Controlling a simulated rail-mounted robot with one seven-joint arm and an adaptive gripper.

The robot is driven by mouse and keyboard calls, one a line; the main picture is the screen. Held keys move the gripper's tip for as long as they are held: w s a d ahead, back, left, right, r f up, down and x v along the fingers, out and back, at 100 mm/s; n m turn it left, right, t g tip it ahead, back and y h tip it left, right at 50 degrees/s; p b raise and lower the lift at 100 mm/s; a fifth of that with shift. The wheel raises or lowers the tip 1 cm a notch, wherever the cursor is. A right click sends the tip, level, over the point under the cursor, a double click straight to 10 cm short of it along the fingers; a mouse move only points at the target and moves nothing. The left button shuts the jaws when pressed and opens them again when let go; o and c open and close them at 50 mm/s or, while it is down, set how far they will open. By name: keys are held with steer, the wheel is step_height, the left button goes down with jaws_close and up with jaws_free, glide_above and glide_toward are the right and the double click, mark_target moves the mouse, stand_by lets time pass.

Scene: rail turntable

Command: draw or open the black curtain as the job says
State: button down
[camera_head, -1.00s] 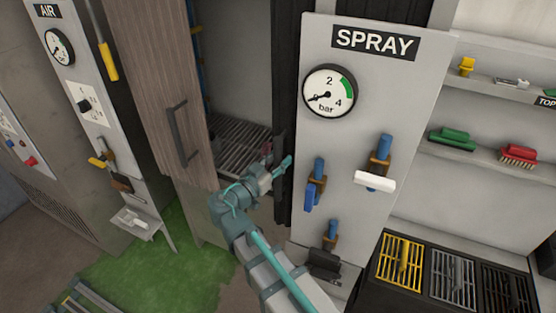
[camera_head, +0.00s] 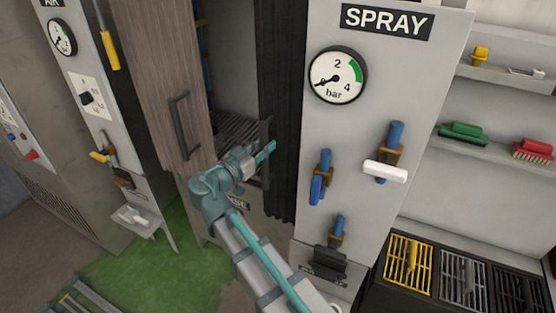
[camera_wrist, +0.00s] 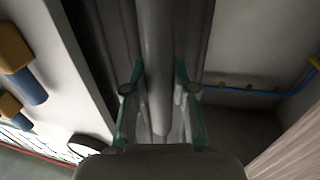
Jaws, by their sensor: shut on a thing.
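The black curtain (camera_head: 284,110) hangs in folds at the right side of the booth opening, left of the SPRAY panel. It covers a strip of the opening. A dark upright pull bar (camera_head: 265,131) is at its left edge. My gripper (camera_head: 266,148) is shut on this bar. In the wrist view the bar (camera_wrist: 155,65) runs between the two teal fingers of my gripper (camera_wrist: 160,92), with the curtain's dark folds behind it. The left part of the opening is uncovered and shows a slatted floor (camera_head: 232,130).
A wooden door (camera_head: 160,85) with a dark handle stands left of the opening. The SPRAY panel (camera_head: 395,230) with a gauge and several blue-handled valves is close on the right. Green flooring (camera_head: 150,275) lies at the lower left.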

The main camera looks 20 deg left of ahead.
steer(key=w+a+b, duration=0.3)
steer(key=a+b, duration=1.1)
steer(key=a, duration=1)
steer(key=shift+a+b, duration=0.25)
steer(key=shift+b, duration=0.05)
steer(key=shift+w+r, duration=0.1)
steer(key=shift+r, duration=0.05)
steer(key=c, duration=0.9)
jaws_free()
steer(key=shift+a, duration=0.15)
steer(key=v, duration=1.2)
